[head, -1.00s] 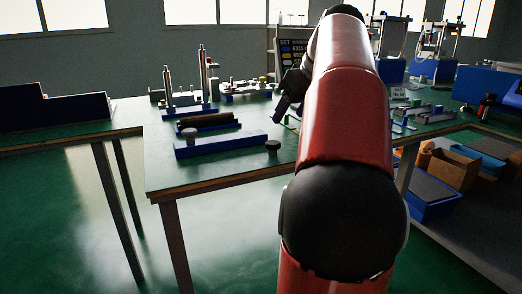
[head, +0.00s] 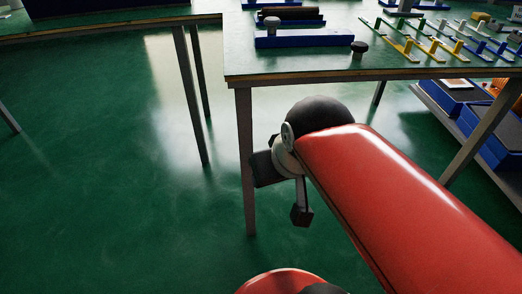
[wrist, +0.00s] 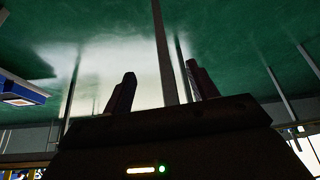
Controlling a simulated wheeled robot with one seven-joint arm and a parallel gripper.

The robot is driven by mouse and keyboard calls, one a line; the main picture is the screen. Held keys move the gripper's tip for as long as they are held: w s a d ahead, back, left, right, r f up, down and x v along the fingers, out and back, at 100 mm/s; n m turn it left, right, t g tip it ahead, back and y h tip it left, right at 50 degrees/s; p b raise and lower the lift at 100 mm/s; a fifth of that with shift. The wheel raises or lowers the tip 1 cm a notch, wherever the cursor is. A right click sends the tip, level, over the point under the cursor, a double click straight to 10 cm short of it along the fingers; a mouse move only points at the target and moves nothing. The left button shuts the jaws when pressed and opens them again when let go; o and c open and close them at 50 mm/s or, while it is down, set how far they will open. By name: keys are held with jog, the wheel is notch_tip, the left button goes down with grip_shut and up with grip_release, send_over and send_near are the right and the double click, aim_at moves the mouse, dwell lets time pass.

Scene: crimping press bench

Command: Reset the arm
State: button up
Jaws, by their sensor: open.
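My gripper (head: 278,192) hangs low at the end of my red arm, below the level of the tabletop and in front of a bench leg in the head view. Its two dark fingers stand apart with nothing between them. In the wrist view my gripper (wrist: 160,88) also shows two separated fingers, with the green floor and a table leg beyond them. The nearest green bench (head: 300,68) is above and behind my gripper in the picture. I cannot tell the exact distance to its leg (head: 245,110).
On the bench are a blue block (head: 300,38), a dark round-headed knob (head: 358,47) and several yellow and blue fixtures (head: 440,45). A second table (head: 110,28) stands at the left. Blue bins (head: 497,135) sit at the right. The green floor (head: 110,180) at left is clear.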

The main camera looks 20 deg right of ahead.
jog(key=shift+s+a+f, duration=0.2)
jog(key=shift+s+f, duration=0.15)
jog(key=shift+f, duration=0.15)
jog(key=shift+s+a+f, duration=0.15)
jog(key=shift+s+f, duration=0.15)
jog(key=shift+f, duration=0.2)
notch_tip(320, 180, up, 2)
jog(key=shift+r+p, duration=0.1)
jog(key=shift+p, duration=0.95)
